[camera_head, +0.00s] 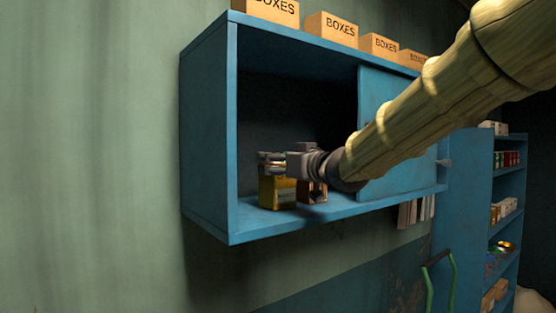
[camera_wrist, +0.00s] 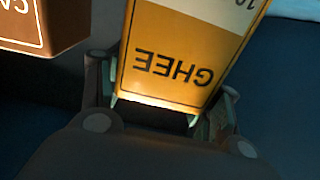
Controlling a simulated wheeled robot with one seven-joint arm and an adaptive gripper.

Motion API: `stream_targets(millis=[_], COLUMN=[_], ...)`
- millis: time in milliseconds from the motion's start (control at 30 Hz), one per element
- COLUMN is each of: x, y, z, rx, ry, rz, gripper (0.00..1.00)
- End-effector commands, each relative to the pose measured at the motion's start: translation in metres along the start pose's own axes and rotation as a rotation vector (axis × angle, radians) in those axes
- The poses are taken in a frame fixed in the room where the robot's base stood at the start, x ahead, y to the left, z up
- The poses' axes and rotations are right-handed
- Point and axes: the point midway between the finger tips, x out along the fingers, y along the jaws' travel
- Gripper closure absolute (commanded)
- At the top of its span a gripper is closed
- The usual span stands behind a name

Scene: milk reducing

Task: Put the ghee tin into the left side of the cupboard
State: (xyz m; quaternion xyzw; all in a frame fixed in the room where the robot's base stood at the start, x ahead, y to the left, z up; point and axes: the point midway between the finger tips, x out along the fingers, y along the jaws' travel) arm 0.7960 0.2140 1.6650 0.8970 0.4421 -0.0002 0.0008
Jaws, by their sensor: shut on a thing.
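The ghee tin (camera_head: 277,192) is a yellow box inside the left, open part of the blue cupboard (camera_head: 232,216). My gripper (camera_head: 272,163) is shut on its upper part. In the wrist view the tin (camera_wrist: 180,60) shows the word GHEE between the fingers of my gripper (camera_wrist: 165,108). The tin looks upright, at or just above the cupboard's bottom board; I cannot tell whether it touches. The cupboard's right part is covered by a blue sliding door (camera_head: 405,170).
A brown box (camera_head: 314,192) stands just right of the tin; it also shows in the wrist view (camera_wrist: 35,25). Several cartons marked BOXES (camera_head: 332,28) stand on top of the cupboard. A blue shelf unit (camera_head: 478,200) is at the right. The cupboard floor left of the tin is clear.

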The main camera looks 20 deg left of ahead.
Motion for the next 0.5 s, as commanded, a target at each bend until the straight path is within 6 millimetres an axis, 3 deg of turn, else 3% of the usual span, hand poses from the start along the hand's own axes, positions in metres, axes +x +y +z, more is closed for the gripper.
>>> stream_targets(millis=[367,400,500], x=[-0.0004,-0.0003,-0.0003], y=[0.0004,0.0004,0.0003], z=[0.0016,0.0028,0.0026], rx=[-0.001,-0.001,-0.001], ry=[0.003,0.001,0.001], rz=[0.000,0.000,0.000], gripper=[0.99,0.33,0.15])
